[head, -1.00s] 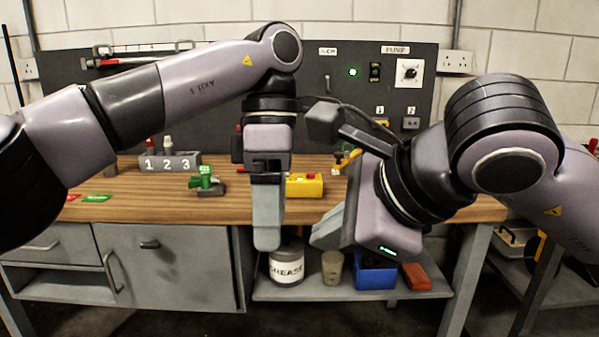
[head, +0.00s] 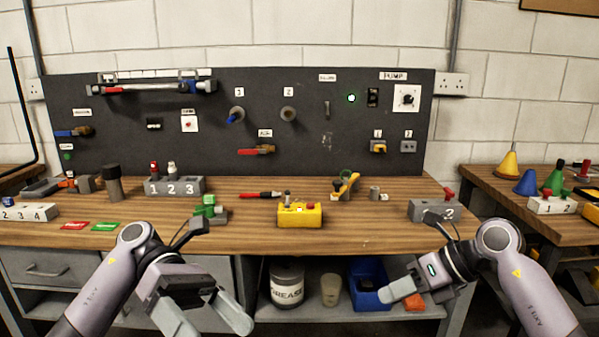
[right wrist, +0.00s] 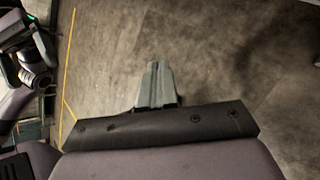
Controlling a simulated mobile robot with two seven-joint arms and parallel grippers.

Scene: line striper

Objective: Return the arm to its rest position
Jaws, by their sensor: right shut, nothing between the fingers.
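My left gripper (head: 213,325) hangs low at the front left of the head view, below the bench edge. Its two fingers are spread apart with nothing between them. My right gripper (head: 394,291) is low at the right of centre, in front of the lower shelf. Its fingers are together and empty, and they overlap the view of the blue bin. In the right wrist view the closed fingers (right wrist: 158,86) point out over bare floor.
The wooden bench (head: 350,232) carries a yellow box (head: 299,217), a green valve piece (head: 208,209) and numbered grey blocks (head: 174,186). A grease tub (head: 287,287) and a blue bin (head: 368,275) stand on the shelf below. A second bench (head: 500,205) is at right.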

